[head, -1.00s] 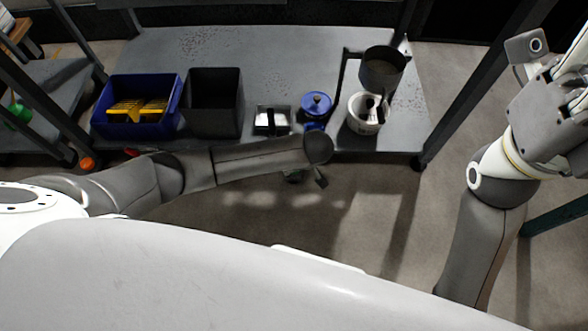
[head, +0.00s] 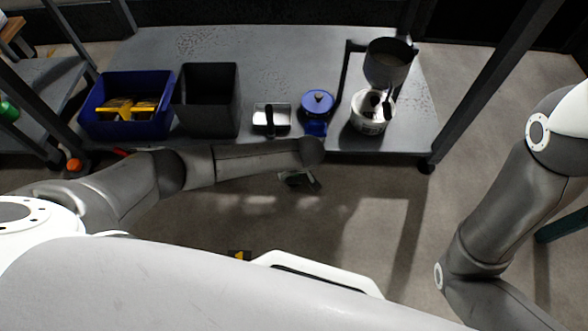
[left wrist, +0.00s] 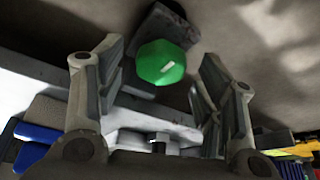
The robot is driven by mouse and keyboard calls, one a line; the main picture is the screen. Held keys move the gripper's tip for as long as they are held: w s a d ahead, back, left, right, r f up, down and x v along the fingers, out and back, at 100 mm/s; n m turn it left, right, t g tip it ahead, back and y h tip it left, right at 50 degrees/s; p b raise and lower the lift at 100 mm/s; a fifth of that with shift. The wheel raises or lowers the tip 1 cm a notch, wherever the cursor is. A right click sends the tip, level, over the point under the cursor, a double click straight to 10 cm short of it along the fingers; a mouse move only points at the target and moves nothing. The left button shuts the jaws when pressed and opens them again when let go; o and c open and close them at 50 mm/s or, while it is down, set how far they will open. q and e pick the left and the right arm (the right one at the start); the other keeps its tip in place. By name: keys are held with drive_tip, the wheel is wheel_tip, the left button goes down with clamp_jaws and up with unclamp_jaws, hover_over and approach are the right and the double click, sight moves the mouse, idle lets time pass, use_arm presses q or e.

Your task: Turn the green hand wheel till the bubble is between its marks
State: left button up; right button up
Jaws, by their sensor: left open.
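A green many-sided knob (left wrist: 161,62) with a small pale mark shows between the fingers of my left gripper (left wrist: 162,85) in the left wrist view. It looks like the hand wheel. The fingers stand apart on either side of it, and I cannot tell whether they touch it. A dark block (left wrist: 165,25) lies behind it. In the head view my left arm reaches in from the left, and only a small dark part of its gripper (head: 300,181) shows beyond the arm. I cannot see the bubble or its marks. My right gripper is out of view.
A grey shelf (head: 300,60) holds a blue bin (head: 90,118) with yellow things, a dark bin (head: 208,105), a metal box (head: 283,117), a blue lidded pot (head: 318,102), a white bucket (head: 362,122) and a grey pan (head: 388,68). Bare floor (head: 335,210) lies in front.

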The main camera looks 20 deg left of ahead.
use_arm(q)
drive_tip(key=shift+w+a+f, duration=0.1)
drive_tip(key=shift+f, duration=0.15)
